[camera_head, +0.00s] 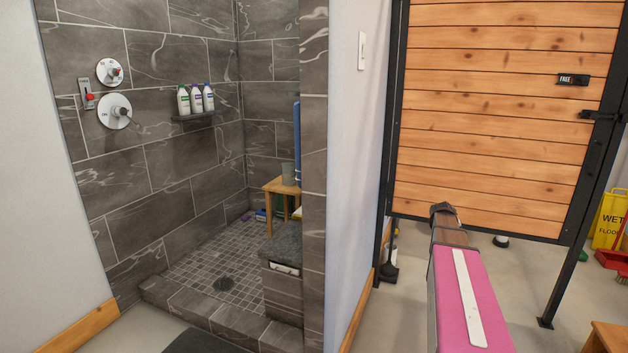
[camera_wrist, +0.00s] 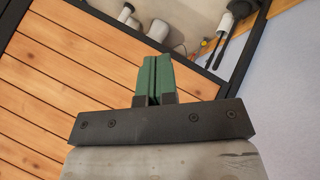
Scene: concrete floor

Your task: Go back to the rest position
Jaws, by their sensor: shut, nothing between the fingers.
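My gripper (camera_wrist: 154,78) shows in the wrist view with its two green fingers pressed together and nothing between them. In the head view my arm reaches forward at the lower right, toward the wooden stall door (camera_head: 495,110). The fingers themselves cannot be made out in the head view. In the wrist view the slatted wooden door (camera_wrist: 60,85) fills the left side, and the gripper appears in front of its lower edge.
A tiled shower (camera_head: 175,150) with bottles (camera_head: 196,98) on a shelf and a wooden stool (camera_head: 282,187) is at left. A white wall (camera_head: 355,130) stands between shower and stall. A yellow wet-floor sign (camera_head: 608,218) and a wooden piece (camera_head: 606,337) are at right.

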